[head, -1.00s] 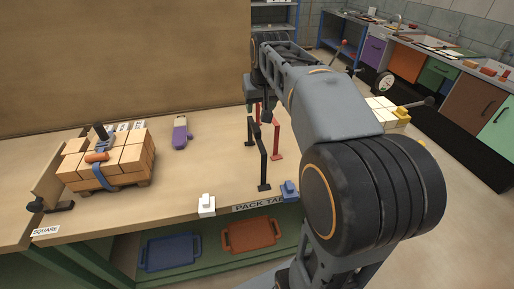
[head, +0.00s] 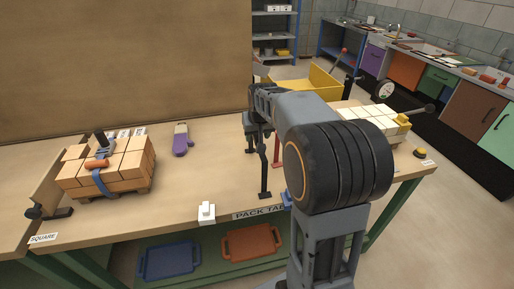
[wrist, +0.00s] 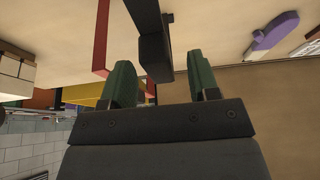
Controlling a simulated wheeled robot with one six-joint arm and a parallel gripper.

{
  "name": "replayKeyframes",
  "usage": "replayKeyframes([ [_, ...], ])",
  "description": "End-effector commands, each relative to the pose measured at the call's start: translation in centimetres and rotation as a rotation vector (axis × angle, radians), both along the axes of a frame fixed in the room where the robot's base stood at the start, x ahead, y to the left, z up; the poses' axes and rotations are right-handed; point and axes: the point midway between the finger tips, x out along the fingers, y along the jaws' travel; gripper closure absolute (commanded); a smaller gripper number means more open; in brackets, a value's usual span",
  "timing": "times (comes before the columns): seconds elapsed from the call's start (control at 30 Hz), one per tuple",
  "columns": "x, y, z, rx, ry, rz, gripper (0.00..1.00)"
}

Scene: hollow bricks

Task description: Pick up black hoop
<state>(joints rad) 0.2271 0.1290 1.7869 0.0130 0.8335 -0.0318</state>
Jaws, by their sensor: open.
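The black hoop (head: 264,178) stands upright on the pack table near its front edge, with its near post and foot showing in the head view. Its upper part is partly hidden by my arm and gripper. In the wrist view its black bar (wrist: 153,42) runs down between my two green fingertips. My gripper (wrist: 160,82) is open, with one finger to each side of the bar. I see no clear contact, and cannot tell how deep the bar sits between the fingers. In the head view my gripper (head: 256,127) is at the hoop's top.
A red hoop (wrist: 102,38) stands close beside the black one. A pallet of strapped bricks (head: 110,168), a purple-ended item (head: 181,142) and a white block (head: 206,213) are on the table. Pale bricks (head: 365,118) are at the right. The table's middle left is clear.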

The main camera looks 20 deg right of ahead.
Motion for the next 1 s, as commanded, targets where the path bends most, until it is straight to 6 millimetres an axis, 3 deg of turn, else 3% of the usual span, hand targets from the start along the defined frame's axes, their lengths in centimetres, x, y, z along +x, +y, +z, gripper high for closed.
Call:
replayKeyframes([
  [0.13, 0.4, -0.07, -0.99, 0.0, 0.0, 0.0, 0.45],
  [0.4, 0.45, -0.08, -1.13, 0.0, 0.0, 0.001, 0.45],
  [1.0, 0.45, -0.09, -1.1, 0.0, -0.001, 0.0, 1.0],
])
